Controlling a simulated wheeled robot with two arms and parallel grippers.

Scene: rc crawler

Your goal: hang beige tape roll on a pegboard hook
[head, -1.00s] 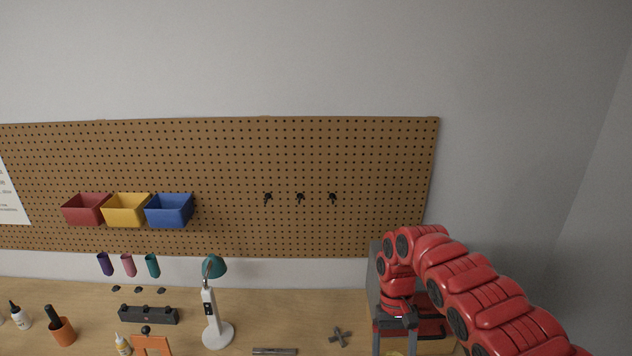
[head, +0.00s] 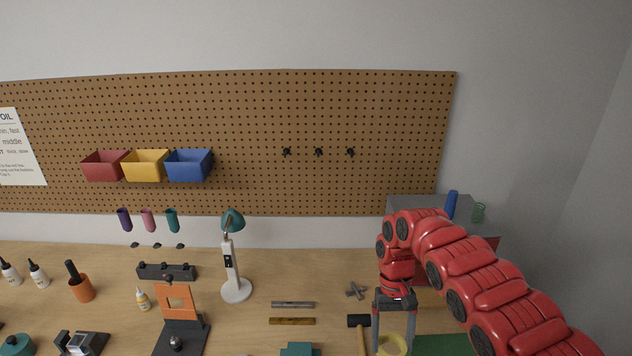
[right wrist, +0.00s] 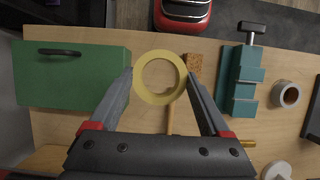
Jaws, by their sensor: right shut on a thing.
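The beige tape roll (right wrist: 160,99) is a pale yellow ring held between the fingertips of my right gripper (right wrist: 160,80). In the head view my right gripper (head: 395,338) points down over the bench, with the roll (head: 403,343) partly cut off by the bottom edge. The brown pegboard (head: 250,110) is on the wall, and three small black hooks, left (head: 286,152), middle (head: 318,152) and right (head: 350,152), are in a row on it. They look empty. The gripper is below and to the right of the hooks. My left gripper is out of view.
Red, yellow and blue bins (head: 188,165) hang left of the hooks. A grey cabinet (head: 410,203) stands behind my right arm. The wrist view shows a green box (right wrist: 70,85), teal vise (right wrist: 240,85) and grey roll (right wrist: 280,94).

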